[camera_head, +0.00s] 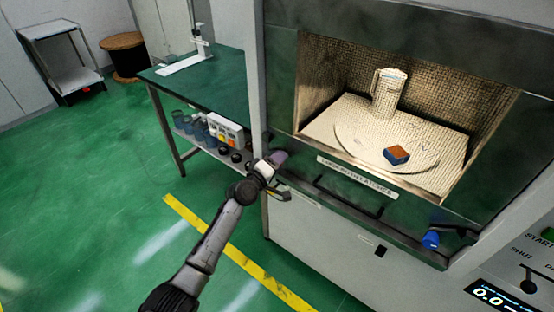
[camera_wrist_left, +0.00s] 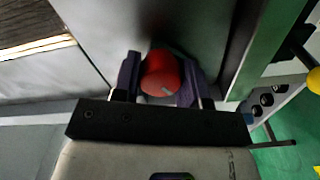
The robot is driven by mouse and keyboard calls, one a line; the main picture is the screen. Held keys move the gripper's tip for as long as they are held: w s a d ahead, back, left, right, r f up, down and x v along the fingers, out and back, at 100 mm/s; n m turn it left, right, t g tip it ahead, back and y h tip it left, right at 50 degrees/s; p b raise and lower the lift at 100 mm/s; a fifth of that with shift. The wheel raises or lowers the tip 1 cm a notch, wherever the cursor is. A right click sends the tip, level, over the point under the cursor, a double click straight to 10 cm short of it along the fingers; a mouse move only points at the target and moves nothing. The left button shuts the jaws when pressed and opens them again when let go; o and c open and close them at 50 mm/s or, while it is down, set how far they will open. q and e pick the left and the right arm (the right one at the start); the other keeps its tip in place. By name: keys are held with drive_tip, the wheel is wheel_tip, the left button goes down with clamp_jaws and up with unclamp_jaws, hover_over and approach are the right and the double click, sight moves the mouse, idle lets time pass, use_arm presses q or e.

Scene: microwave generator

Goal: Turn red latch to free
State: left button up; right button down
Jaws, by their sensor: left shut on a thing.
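The red latch (camera_wrist_left: 160,74) shows in the left wrist view as a rounded red knob with a small pale mark, close against the grey front. My left gripper (camera_head: 279,159) is at the lower left corner of the microwave generator's front. Its two dark fingers sit on either side of the red knob and are shut on it. In the head view the gripper hides the red latch. My right gripper is not in view.
The generator's chamber (camera_head: 325,120) is open, with a pale mug (camera_head: 389,94) and a small orange-and-blue block (camera_head: 396,155) inside. A blue latch (camera_head: 431,239) is at the front's lower right. A green-topped bench (camera_head: 215,80) stands close to the left.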

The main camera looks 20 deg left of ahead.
use_arm(q)
drive_tip(key=n+p, duration=0.1)
drive_tip(key=n, duration=0.4)
drive_tip(key=shift+n+p, duration=0.3)
drive_tip(key=shift+p, duration=0.05)
idle(0.3)
drive_tip(key=shift+n, duration=0.3)
drive_tip(key=o, duration=0.9)
drive_tip(key=shift+o, duration=0.2)
drive_tip(key=shift+s+a, duration=0.1)
drive_tip(key=shift+s, duration=0.15)
drive_tip(key=p+v, duration=0.4)
drive_tip(key=v, duration=0.9)
drive_tip(key=shift+s+p, duration=0.15)
drive_tip(key=shift+p, duration=0.2)
